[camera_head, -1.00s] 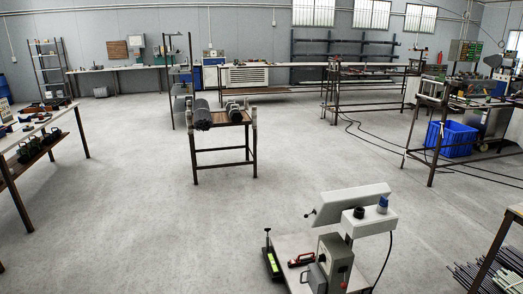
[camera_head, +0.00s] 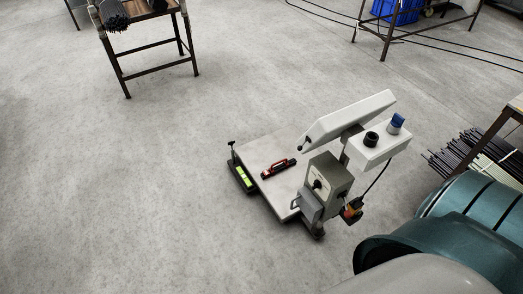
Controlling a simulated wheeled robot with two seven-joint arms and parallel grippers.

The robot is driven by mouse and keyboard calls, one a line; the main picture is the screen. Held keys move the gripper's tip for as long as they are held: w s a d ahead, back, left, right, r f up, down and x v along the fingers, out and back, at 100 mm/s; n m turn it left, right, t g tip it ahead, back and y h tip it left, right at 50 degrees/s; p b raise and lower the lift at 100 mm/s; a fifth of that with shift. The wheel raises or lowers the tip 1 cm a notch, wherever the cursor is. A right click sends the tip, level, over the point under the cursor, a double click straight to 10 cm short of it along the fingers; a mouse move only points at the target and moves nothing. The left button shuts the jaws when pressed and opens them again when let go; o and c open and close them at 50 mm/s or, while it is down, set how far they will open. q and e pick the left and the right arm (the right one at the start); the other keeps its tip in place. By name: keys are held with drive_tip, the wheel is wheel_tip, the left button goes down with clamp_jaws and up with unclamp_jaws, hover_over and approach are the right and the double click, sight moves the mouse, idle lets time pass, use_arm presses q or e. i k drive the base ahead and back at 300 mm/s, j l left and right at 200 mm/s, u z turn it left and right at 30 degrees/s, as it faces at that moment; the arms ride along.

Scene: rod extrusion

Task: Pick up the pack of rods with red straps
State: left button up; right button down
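A bundle of dark rods (camera_head: 114,15) lies on a small brown-legged table at the top left, cut by the top edge. A second dark bundle (camera_head: 148,6) is partly visible beside it. Loose dark and pale rods (camera_head: 465,157) lie low at the right, partly behind a table leg. I cannot make out red straps on any of these rods. Neither of my grippers is in view. A teal and grey part, apparently my own arm, fills the bottom right corner.
A floor scale stands in the middle, with a pale platform (camera_head: 288,190) and a tilted grey head (camera_head: 347,117). A red-and-black tool (camera_head: 277,168) lies on the platform. A blue crate (camera_head: 397,10) and cables are at the top right. The floor at left is clear.

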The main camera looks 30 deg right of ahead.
sight(266, 174)
drive_tip(key=i+z, duration=0.15)
drive_tip(key=i, duration=0.25)
drive_tip(key=i+j+z, duration=0.15)
drive_tip(key=i, duration=0.25)
drive_tip(key=i+z, duration=0.25)
drive_tip(key=z, duration=0.2)
drive_tip(key=i+j+z, duration=0.2)
drive_tip(key=z, duration=0.2)
drive_tip(key=i+j+z, duration=0.2)
drive_tip(key=z, duration=0.25)
drive_tip(key=i+j+z, duration=0.15)
drive_tip(key=z, duration=0.25)
drive_tip(key=i+j+z, duration=0.15)
drive_tip(key=z, duration=0.2)
drive_tip(key=j+z, duration=0.25)
drive_tip(key=z, duration=0.15)
drive_tip(key=i+j+z, duration=0.15)
drive_tip(key=j+z, duration=0.25)
drive_tip(key=i+j+z, duration=0.1)
drive_tip(key=j+z, duration=0.3)
